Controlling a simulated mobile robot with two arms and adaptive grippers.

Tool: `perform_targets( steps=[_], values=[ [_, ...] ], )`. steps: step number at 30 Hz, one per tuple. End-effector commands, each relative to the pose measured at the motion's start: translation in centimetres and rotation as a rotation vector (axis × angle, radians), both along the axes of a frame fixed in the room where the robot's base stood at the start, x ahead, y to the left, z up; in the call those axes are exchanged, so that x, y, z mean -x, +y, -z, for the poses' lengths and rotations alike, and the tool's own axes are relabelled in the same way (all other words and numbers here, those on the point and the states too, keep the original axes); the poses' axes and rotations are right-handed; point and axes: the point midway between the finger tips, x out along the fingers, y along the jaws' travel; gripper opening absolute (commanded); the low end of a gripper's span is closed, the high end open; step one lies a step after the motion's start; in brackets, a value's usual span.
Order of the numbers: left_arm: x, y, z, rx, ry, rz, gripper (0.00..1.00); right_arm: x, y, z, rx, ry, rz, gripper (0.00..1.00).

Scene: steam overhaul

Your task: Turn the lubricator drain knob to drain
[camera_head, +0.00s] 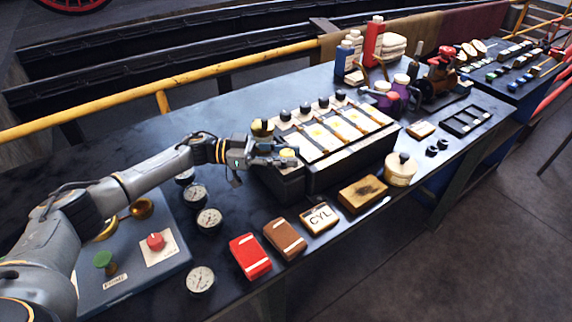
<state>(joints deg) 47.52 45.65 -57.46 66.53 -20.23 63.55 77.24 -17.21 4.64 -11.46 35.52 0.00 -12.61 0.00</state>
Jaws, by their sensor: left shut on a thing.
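The lubricator (352,163), a black box with several pale panels and black knobs along its back edge, stands on the dark bench. A small block (277,184) adjoins its left end, with a yellow-topped knob (289,152) on top. My left gripper (286,159) reaches in from the left and is shut on this knob. Its fingers hide the knob's lower part, and I cannot read any drain marking or tell the knob's turn angle. My right gripper is not in view.
Several gauges (209,219) lie left of the lubricator. A red box (250,257), a brown box (285,238) and a CYL block (319,218) line the front edge. A round cream container (401,169) stands to the right. Bottles (374,40) stand behind, and a yellow rail (200,75) runs along the back.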

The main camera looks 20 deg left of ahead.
Motion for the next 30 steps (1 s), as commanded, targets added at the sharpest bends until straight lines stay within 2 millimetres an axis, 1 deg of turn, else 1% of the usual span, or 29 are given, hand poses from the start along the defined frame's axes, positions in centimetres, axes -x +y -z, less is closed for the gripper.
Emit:
perform_targets(
  steps=[1, 6, 23, 24, 27, 30],
  values=[
    [-0.1, 0.0, 0.3, 0.001, -0.002, 0.018, 0.00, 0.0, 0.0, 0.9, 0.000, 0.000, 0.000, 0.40],
    [-0.1, -0.1, 0.2, 0.000, -0.001, 0.072, 0.00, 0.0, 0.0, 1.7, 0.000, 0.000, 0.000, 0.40],
    [0.0, -0.1, 0.1, 0.000, 0.002, 0.101, 0.00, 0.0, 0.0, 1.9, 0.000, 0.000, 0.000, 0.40],
    [0.0, -0.1, 0.1, 0.000, 0.002, 0.101, 0.36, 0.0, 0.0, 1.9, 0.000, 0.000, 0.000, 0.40],
    [0.0, -0.1, 0.1, 0.000, 0.002, 0.101, 0.54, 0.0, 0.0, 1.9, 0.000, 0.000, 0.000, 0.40],
    [0.0, -0.1, 0.1, 0.000, 0.002, 0.100, 0.54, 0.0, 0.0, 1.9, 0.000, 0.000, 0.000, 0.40]
  ],
)
